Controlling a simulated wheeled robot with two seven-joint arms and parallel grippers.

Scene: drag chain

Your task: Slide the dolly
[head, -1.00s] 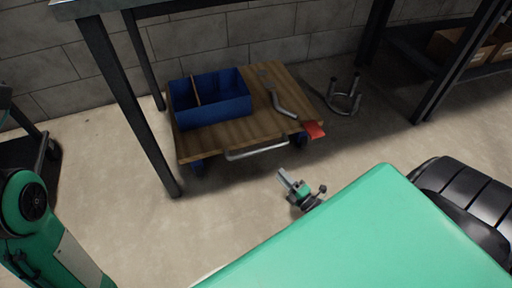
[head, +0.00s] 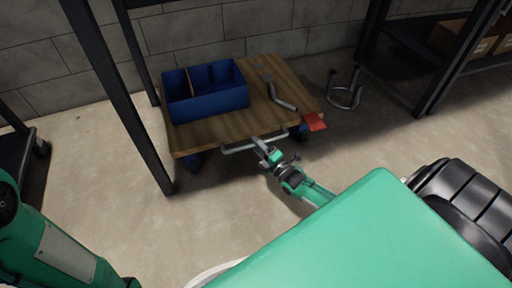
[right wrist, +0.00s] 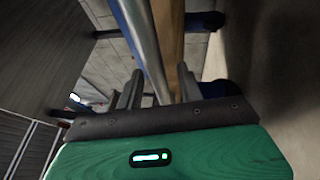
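The dolly (head: 225,125) is a low wooden platform on blue casters under the table frame. Its silver handle (head: 240,149) runs along the front edge, with a red pedal (head: 315,122) at the right corner. My right gripper (head: 262,147) is at the right part of this handle. In the right wrist view, the handle bar (right wrist: 145,40) runs between the spread fingers of the gripper (right wrist: 160,86), beside the platform's wooden edge (right wrist: 175,45). The fingers look apart, and I cannot see them pressing on the bar. My left arm shows at the lower left, but its gripper is out of view.
A blue divided bin (head: 210,103) and a bent metal pipe (head: 281,98) lie on the dolly. Table legs (head: 115,90) stand close at its left. A metal stand (head: 345,95) is on the floor to the right. The floor in front is clear.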

